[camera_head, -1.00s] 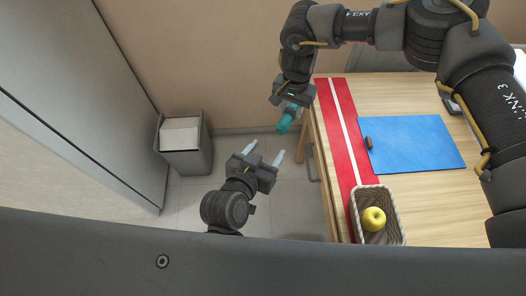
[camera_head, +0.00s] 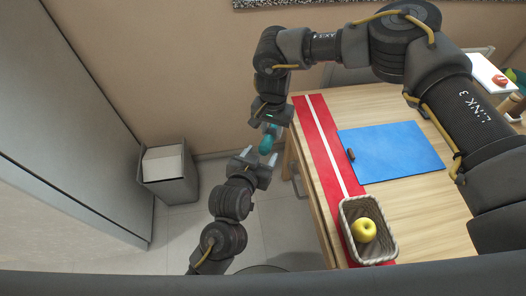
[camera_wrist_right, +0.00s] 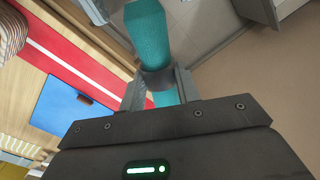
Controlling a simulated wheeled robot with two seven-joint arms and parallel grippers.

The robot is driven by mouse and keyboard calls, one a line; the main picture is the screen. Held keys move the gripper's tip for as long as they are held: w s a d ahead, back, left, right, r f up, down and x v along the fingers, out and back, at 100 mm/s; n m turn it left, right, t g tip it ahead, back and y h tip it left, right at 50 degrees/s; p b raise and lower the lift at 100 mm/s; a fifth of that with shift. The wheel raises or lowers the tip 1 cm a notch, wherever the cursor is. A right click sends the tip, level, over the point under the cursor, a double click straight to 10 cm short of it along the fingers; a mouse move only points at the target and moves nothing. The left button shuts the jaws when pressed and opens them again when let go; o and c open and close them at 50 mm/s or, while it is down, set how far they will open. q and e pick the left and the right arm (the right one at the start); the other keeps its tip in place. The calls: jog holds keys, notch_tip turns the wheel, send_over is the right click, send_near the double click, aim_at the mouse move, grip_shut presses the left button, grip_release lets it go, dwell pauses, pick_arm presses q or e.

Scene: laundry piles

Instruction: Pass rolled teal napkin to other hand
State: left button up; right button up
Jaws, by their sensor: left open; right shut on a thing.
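The rolled teal napkin (camera_head: 267,141) is held by my right gripper (camera_head: 269,124), off the table's left edge. In the right wrist view the teal roll (camera_wrist_right: 148,32) has a dark band (camera_wrist_right: 158,78) around it, and my right gripper (camera_wrist_right: 160,88) is shut on it. My left gripper (camera_head: 258,166) is open, just below the napkin in the head view, with its fingers pointing up towards the roll's free end. The tips look very near the roll; I cannot tell whether they touch it.
The wooden table (camera_head: 420,190) carries a red runner (camera_head: 318,150), a blue mat (camera_head: 395,150) with a small brown object (camera_head: 351,154), and a wicker basket (camera_head: 345,212) holding a yellow apple (camera_head: 364,230). A grey bin (camera_head: 178,189) stands on the floor at the left.

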pick_arm(q)
jog(key=shift+x, duration=1.05)
jog(key=c, duration=1.1)
jog(key=shift+o, duration=0.2)
pick_arm(e)
jog(key=o, duration=1.1)
jog(key=shift+c, duration=0.2)
jog(key=shift+r, duration=0.1)
